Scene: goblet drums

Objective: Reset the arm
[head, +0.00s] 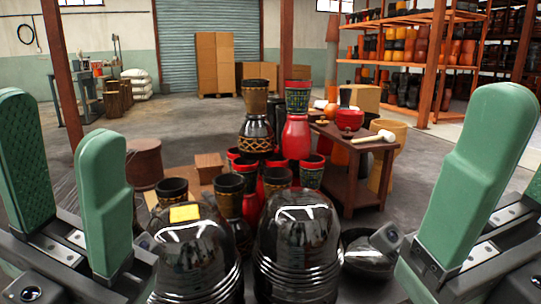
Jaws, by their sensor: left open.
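My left gripper (60,115) is at the left side of the head view, its two green-padded fingers apart with nothing between them. My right gripper (525,140) is at the right edge. One green finger shows in full and only a sliver of the other shows, with an empty gap between them. Both grippers are raised in front of the drums, and neither is seen holding anything. A cluster of red and black goblet drums stands between them, including a tall red one (296,138) and a black one with a patterned band (257,130).
Two glossy black rounded shapes (300,245) fill the near middle. A wooden table (350,165) behind carries a red bowl (349,119) and a mallet (375,137). A brown round stool (143,162) stands left. Orange shelves (437,60) stand back right. Floor is free at back left.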

